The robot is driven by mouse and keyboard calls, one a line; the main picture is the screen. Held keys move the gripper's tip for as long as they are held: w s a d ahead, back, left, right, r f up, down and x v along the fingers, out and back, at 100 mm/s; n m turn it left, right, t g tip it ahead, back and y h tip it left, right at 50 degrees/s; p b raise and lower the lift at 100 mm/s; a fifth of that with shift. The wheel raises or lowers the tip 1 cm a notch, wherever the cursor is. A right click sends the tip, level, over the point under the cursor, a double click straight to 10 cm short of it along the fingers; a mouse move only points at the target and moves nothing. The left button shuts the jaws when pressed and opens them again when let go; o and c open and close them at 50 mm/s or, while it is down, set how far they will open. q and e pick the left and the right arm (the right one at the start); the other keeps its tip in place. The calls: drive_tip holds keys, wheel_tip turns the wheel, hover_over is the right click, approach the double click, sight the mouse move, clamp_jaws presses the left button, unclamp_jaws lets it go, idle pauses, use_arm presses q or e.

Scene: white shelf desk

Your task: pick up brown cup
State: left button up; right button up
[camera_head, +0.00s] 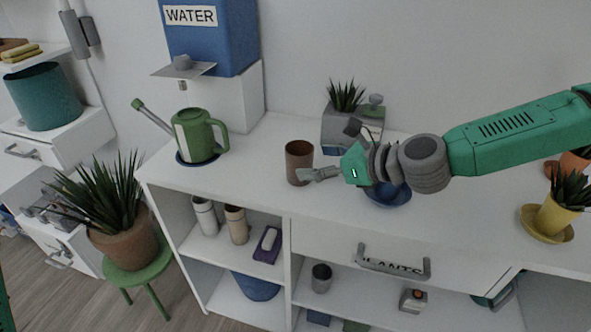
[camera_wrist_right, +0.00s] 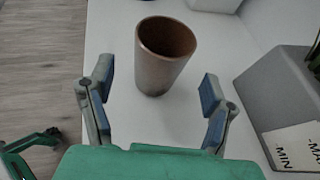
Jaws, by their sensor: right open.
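The brown cup (camera_head: 299,162) stands upright on the white desk top. In the right wrist view the cup (camera_wrist_right: 163,60) is between and just beyond my open fingers, with its open rim facing up. My right gripper (camera_head: 335,151) comes in from the right, beside the cup. Its two fingers (camera_wrist_right: 157,85) are spread wide and nothing is held between them. I see a gap between the cup and the fingers in the wrist view. A green and dark part at the wrist view's lower left edge looks like my left gripper (camera_wrist_right: 30,150); its jaw state is unclear.
A green watering can (camera_head: 200,135) stands left of the cup. A grey planter (camera_head: 350,130) is behind my right gripper, and a blue bowl (camera_head: 388,195) lies beneath it. A yellow pot (camera_head: 556,216) is at right. Desk top in front of the cup is clear.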

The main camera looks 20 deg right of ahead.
sight(311, 162)
drive_tip(key=x, duration=0.2)
drive_tip(key=b+x, duration=0.1)
drive_tip(key=x, duration=0.1)
drive_tip(key=shift+w+d+f, duration=0.15)
drive_tip(key=shift+w+f, duration=0.05)
drive_tip(key=shift+f, duration=0.05)
drive_tip(key=shift+w+a, duration=0.2)
drive_tip(key=shift+a, duration=0.05)
drive_tip(key=shift+a+r, duration=0.1)
drive_tip(key=shift+a, duration=0.2)
drive_tip(key=shift+d, duration=0.1)
drive_tip(key=c, duration=1.4)
drive_tip(key=shift+d, duration=0.2)
